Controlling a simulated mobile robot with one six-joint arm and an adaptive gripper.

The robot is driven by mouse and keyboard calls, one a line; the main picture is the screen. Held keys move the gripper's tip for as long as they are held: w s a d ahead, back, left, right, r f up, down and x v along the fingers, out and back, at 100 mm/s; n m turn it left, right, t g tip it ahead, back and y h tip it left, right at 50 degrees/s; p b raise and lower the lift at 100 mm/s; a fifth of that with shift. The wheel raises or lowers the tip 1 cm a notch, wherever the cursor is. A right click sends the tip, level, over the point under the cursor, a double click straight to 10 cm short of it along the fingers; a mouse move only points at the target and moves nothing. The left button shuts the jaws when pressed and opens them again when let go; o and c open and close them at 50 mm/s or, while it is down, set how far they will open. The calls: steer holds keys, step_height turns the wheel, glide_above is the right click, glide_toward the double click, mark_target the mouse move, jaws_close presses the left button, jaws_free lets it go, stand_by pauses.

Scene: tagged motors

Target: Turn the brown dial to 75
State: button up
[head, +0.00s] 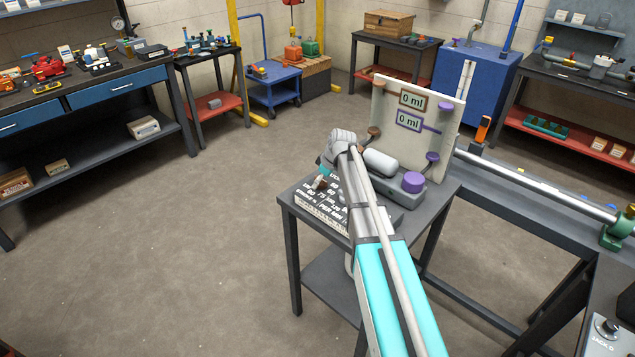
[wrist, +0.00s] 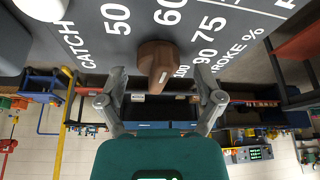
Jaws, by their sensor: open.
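The brown dial (wrist: 158,60) sits on a dark grey panel (wrist: 90,95) in the wrist view. Its raised bar has a small white mark at the lower end, which lies toward the 100. White numbers 50, 60, 75, 90 and 100 curve around it; the 75 (wrist: 212,25) is at its upper right. My gripper (wrist: 162,88) is open, one finger to each side of the dial with a visible gap on both sides. In the head view my gripper (head: 325,172) is over the left part of the small table, and my arm hides part of the panel there.
On the same table stand an upright board (head: 442,115) with two "0 ml" labels, a white cylinder (head: 380,162) and a purple knob (head: 413,182). A long rail (head: 535,184) runs to the right. The floor to the left is clear.

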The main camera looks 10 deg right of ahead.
steer(key=shift+c, duration=0.3)
steer(key=c, duration=1.1)
steer(key=shift+a, duration=0.45)
steer(key=shift+d+f, duration=0.1)
steer(key=shift+d, duration=0.1)
jaws_close()
steer(key=shift+s+d, duration=0.1)
steer(key=shift+d, duration=0.1)
steer(key=shift+s+d, duration=0.1)
steer(key=shift+d, duration=0.05)
jaws_free()
steer(key=shift+d, duration=0.1)
